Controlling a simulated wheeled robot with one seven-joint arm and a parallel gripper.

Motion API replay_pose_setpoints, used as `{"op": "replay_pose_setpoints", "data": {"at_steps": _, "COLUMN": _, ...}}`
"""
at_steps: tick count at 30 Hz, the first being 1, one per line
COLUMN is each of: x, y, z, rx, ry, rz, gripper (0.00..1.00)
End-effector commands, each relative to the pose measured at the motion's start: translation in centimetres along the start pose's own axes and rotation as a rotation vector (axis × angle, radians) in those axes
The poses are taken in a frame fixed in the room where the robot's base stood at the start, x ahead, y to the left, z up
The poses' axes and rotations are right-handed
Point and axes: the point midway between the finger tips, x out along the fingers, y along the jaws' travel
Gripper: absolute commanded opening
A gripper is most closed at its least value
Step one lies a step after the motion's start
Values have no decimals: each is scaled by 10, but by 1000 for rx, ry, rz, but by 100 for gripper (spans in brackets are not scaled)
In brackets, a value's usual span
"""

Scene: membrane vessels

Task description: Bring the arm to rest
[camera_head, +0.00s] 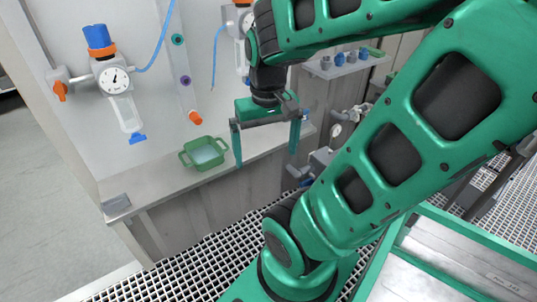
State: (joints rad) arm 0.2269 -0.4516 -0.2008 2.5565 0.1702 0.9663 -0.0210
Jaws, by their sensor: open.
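My green and black arm reaches up from the lower middle, bends beyond the top right edge, and comes back to the upper middle. My gripper (265,151) hangs from it with its two green fingers pointing down and spread wide apart. Nothing is between the fingers. The gripper appears in front of the grey bench's edge, to the right of a green tray. The arm hides part of the wall and bench on the right.
The green two-handled tray (188,162) stands on the grey bench (150,187). A filter regulator (112,76) with gauge and blue knob hangs on the wall at left. Blue and grey fittings (339,59) sit on a shelf behind. Pipes and a gauge (335,130) are right of the gripper.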

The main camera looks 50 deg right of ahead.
Motion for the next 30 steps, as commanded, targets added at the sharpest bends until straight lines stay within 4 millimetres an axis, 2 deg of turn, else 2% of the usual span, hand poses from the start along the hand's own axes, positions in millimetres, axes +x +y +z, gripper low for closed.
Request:
{"op": "replay_pose_setpoints", "data": {"at_steps": 3, "x": -6, "y": 4, "z": 22, "rx": 17, "ry": -37, "rz": -12, "gripper": 100}}
{"op": "replay_pose_setpoints", "data": {"at_steps": 6, "x": -7, "y": 5, "z": 30, "rx": 23, "ry": -53, "rz": -15, "gripper": 100}}
{"op": "replay_pose_setpoints", "data": {"at_steps": 30, "x": -7, "y": 5, "z": 30, "rx": 24, "ry": -55, "rz": -15, "gripper": 100}}
